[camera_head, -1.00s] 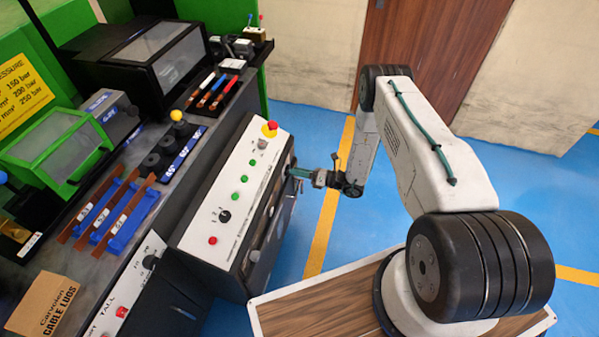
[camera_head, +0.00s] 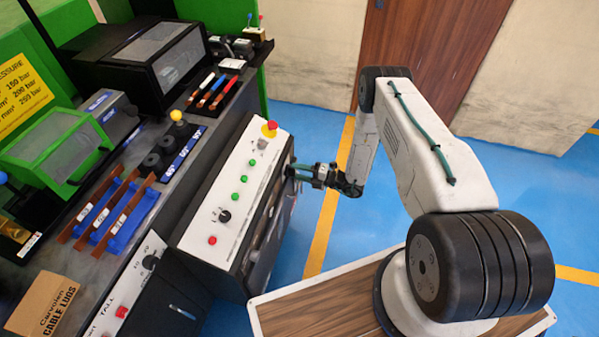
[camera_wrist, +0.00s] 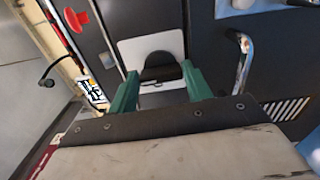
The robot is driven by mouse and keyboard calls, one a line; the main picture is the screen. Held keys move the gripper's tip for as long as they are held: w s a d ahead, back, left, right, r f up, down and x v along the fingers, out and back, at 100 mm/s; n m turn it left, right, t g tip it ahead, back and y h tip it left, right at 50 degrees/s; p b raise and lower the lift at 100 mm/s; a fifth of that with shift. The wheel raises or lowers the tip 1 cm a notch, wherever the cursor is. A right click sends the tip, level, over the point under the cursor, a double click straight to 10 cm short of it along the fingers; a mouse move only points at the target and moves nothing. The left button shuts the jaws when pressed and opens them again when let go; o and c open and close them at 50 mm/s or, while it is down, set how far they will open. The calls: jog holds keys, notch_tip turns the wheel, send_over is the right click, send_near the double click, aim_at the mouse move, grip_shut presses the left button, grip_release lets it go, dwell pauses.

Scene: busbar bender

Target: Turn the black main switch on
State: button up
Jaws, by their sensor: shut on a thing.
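The black main switch (camera_wrist: 162,68) is a dark rotary knob on a white square plate (camera_wrist: 130,50) on the dark cabinet front, in the wrist view. My gripper (camera_wrist: 155,82) has its two green fingers on either side of the knob and is shut on it. In the head view my gripper (camera_head: 293,171) reaches the cabinet's right-hand face, and the switch is hidden there. I cannot read any on or off mark on the plate.
A chrome handle (camera_wrist: 243,62) stands right of the switch, above a vent (camera_wrist: 286,109). A red part (camera_wrist: 76,19) is at upper left. In the head view, a sloping white panel (camera_head: 235,195) with a red emergency button (camera_head: 269,129) tops the cabinet. Blue floor (camera_head: 315,125) is clear behind.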

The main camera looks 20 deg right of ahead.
jog(key=shift+d+m, duration=0.1)
jog(key=shift+m, duration=0.2)
dwell(0.4)
jog(key=o, duration=1)
jog(key=v, duration=0.7)
jog(key=shift+s+d, duration=0.25)
jog(key=shift+s, duration=0.05)
